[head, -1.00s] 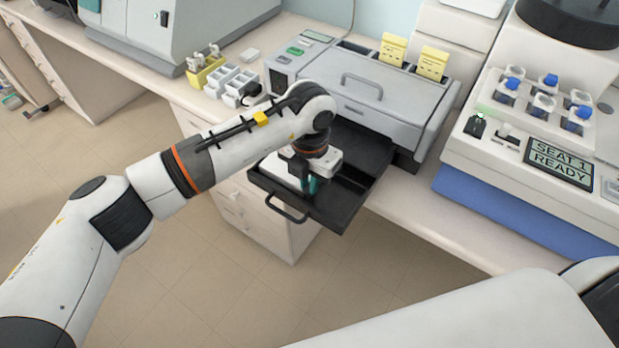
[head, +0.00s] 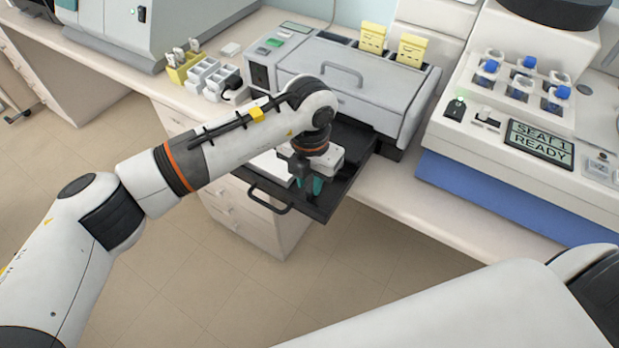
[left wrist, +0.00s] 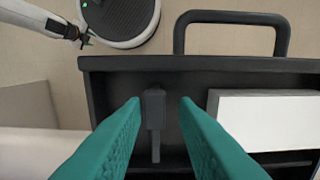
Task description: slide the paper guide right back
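The paper guide (left wrist: 155,122) is a small dark grey block with a thin stem on the tray floor, in the left wrist view. My left gripper (left wrist: 158,102) is open, with its teal fingers on either side of the guide in that view and gaps showing between. In the head view my left gripper (head: 308,184) points down over the right part of the pulled-out black tray (head: 345,187), and its wrist hides the guide. White paper (left wrist: 268,120) lies in the tray beside the guide; its edge shows in the head view (head: 270,167).
The tray juts from a grey printer (head: 340,88) over the bench edge, with its loop handle (head: 266,200) in front. Yellow packs (head: 372,38) stand behind the printer. A white instrument (head: 470,125) with blue-capped vials is at right. White racks (head: 210,78) are at left.

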